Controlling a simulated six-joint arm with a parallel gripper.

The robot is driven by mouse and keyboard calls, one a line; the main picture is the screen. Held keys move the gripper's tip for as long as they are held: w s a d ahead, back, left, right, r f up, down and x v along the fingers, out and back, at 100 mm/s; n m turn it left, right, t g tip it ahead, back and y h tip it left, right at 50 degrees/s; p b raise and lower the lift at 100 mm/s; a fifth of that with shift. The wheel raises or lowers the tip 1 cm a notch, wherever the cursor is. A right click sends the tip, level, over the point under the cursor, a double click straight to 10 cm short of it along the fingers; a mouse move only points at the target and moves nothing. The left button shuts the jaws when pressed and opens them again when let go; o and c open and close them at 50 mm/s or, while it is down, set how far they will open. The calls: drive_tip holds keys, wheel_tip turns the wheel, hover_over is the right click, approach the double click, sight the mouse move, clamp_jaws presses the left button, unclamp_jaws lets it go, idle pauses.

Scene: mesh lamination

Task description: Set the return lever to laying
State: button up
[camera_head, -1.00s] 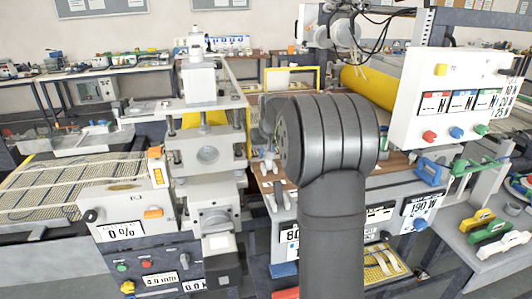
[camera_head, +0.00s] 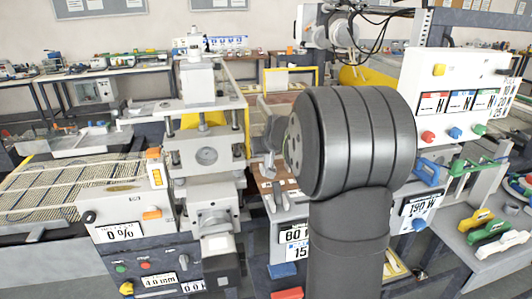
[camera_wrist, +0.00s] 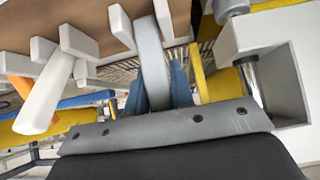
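I cannot pick out the return lever with certainty. Two grey upright handles (camera_head: 277,196) stand on the brown-topped bench in the middle of the head view, just below my gripper. The wrist view shows several pale bars (camera_wrist: 50,95) at the left and a curved grey bar (camera_wrist: 152,60) in the middle; I cannot tell which is a lever. My gripper (camera_head: 268,168) is partly hidden behind my dark arm, between the press and the bench. Its fingertips are not clear, and I see nothing held.
A white press (camera_head: 207,155) with columns stands close left of my gripper. A white control box (camera_head: 455,100) with coloured knobs is at the right. A yellow roll (camera_head: 352,76) lies behind my arm. Coloured handles (camera_head: 483,235) lie on the right table.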

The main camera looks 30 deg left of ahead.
drive_tip(key=o, duration=0.3)
drive_tip(key=shift+o, duration=0.2)
drive_tip(key=shift+r, duration=0.1)
drive_tip(key=v, duration=1.7)
drive_tip(key=shift+s+d, duration=0.1)
drive_tip(key=x, duration=1.7)
